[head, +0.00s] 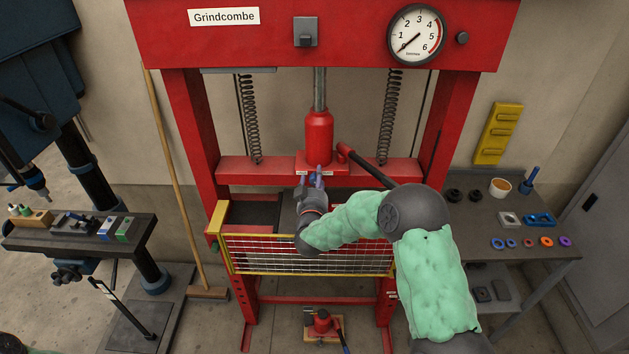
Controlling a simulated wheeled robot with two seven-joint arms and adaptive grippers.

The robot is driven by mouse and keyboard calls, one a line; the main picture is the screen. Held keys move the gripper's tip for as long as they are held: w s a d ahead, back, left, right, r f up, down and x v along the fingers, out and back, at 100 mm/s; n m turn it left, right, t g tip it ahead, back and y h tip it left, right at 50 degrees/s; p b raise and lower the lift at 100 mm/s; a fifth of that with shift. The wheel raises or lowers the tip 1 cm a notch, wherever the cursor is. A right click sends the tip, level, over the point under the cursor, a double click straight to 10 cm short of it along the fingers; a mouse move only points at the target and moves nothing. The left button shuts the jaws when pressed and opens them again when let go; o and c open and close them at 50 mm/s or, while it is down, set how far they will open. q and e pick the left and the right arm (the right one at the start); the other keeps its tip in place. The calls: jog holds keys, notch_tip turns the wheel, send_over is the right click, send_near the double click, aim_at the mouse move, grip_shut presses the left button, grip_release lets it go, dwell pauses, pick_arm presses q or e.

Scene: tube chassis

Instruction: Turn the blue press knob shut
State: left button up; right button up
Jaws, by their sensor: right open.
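The blue press knob (313,180) is a small patch of blue at the foot of the red jack (318,135), in the middle of the red press. It is mostly hidden by my right gripper (318,177). My right gripper reaches in from the lower right, with its fingers pointing up at the knob. The fingers are open, one on each side of the knob as seen from here. I cannot tell whether they touch it. The knob's turn position is too small to read. My left gripper is not in view.
A yellow-framed mesh guard (310,254) stands below my right forearm. A black-ended pump handle (365,163) slants down right from the jack. The press frame's red posts (197,130) flank the space. A side bench (500,219) with small parts stands right, a drill press left.

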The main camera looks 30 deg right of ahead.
grip_shut()
dwell(0.3)
jog(key=shift+f+m+b, duration=0.2)
jog(key=shift+m+b, duration=0.7)
jog(key=shift+b, duration=0.3)
jog(key=m+b, duration=1.2)
jog(key=b, duration=0.1)
jog(key=shift+a+f+b, duration=0.1)
jog(key=shift+f+b, duration=0.05)
jog(key=shift+b, duration=0.15)
jog(key=shift+r+m+y+b, duration=0.2)
jog(key=shift+m+y+b, duration=0.2)
jog(key=shift+m+b, duration=1.5)
